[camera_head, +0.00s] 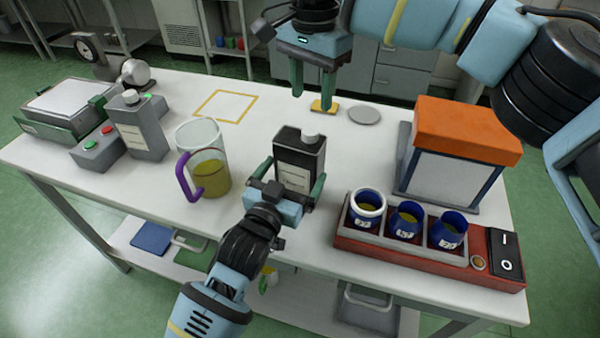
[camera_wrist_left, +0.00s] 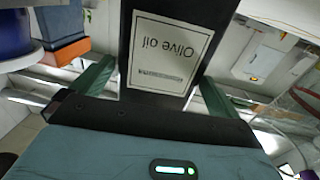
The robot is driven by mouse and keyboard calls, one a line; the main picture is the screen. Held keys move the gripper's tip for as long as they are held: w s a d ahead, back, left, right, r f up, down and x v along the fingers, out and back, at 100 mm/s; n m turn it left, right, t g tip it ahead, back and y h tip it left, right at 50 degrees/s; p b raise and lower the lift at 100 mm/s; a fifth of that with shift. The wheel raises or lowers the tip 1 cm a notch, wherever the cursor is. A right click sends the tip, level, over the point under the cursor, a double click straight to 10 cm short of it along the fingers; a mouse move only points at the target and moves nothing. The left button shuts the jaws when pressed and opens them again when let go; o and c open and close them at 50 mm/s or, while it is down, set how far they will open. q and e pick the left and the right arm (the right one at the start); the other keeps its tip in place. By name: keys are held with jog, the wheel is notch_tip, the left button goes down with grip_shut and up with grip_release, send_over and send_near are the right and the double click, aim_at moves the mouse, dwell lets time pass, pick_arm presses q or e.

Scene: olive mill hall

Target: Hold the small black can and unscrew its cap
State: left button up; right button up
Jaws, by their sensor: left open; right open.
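The small black can (camera_head: 299,165) stands upright on the white table, with a pale label and a white cap (camera_head: 311,135) on its top. My left gripper (camera_head: 290,180) is at the can from the front, its green fingers on either side of it, open. In the left wrist view the can's black body with its upside-down "Olive oil" label (camera_wrist_left: 165,55) fills the space between the fingers, with a gap visible beside the can. My right gripper (camera_head: 312,98) is open and empty, pointing down above the table behind the can.
A glass jug (camera_head: 208,150) with a purple handle stands left of the can. A red rack (camera_head: 400,255) with three blue cups and an orange-topped box (camera_head: 465,125) are to the right. A grey can (camera_head: 140,128) stands far left. A yellow outlined square (camera_head: 225,105) is empty.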

aim_at(294, 172)
pick_arm(q)
jog(key=shift+x, duration=1.9)
